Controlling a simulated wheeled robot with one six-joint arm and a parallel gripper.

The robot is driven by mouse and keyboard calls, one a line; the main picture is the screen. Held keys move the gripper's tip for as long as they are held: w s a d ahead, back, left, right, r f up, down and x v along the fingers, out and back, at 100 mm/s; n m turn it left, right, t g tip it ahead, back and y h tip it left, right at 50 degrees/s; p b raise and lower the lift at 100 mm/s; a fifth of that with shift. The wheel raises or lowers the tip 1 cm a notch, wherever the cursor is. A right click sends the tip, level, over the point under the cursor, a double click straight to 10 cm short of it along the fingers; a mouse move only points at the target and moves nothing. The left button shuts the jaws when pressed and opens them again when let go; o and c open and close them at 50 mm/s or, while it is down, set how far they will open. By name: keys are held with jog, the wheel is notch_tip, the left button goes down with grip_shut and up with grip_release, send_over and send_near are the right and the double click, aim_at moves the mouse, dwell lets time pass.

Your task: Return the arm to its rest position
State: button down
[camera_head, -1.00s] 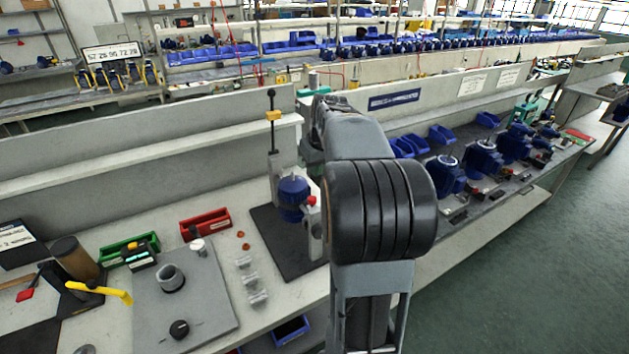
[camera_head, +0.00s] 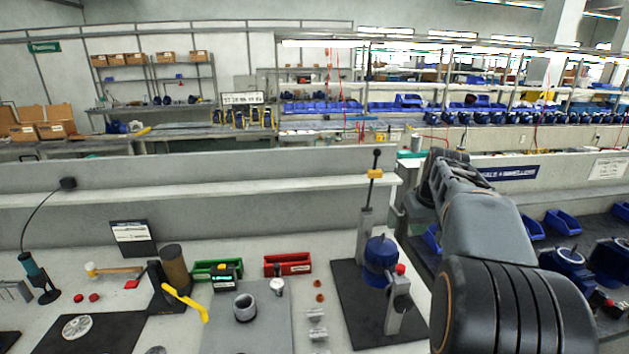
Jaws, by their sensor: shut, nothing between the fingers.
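My arm (camera_head: 490,240) reaches up and away from the lower right of the head view, over the right end of the workbench. Its far end is dark and lies near the back panel, right of a press-like stand (camera_head: 366,220) with a blue pump body (camera_head: 380,254). My gripper's fingers are hidden behind the arm links, so I cannot see them or anything near them.
The workbench holds a grey plate with a ring (camera_head: 244,307), a green bin (camera_head: 203,271), a red bin (camera_head: 297,266), a yellow-handled tool (camera_head: 186,301) and a hammer (camera_head: 112,269). Blue pumps (camera_head: 567,262) stand on the bench to the right. A low back panel (camera_head: 190,172) runs behind.

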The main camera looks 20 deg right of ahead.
jog(key=s+a+f, duration=0.4)
jog(key=s+a, duration=0.3)
jog(key=a, duration=0.4)
jog(key=s+a+f+n+t, duration=0.1)
jog(key=s+a+f, duration=0.3)
jog(key=s+a, duration=0.3)
jog(key=a, duration=0.4)
jog(key=shift+s+a+f+n, duration=0.3)
jog(key=shift+s+a+f, duration=0.05)
jog(key=shift+d, duration=0.15)
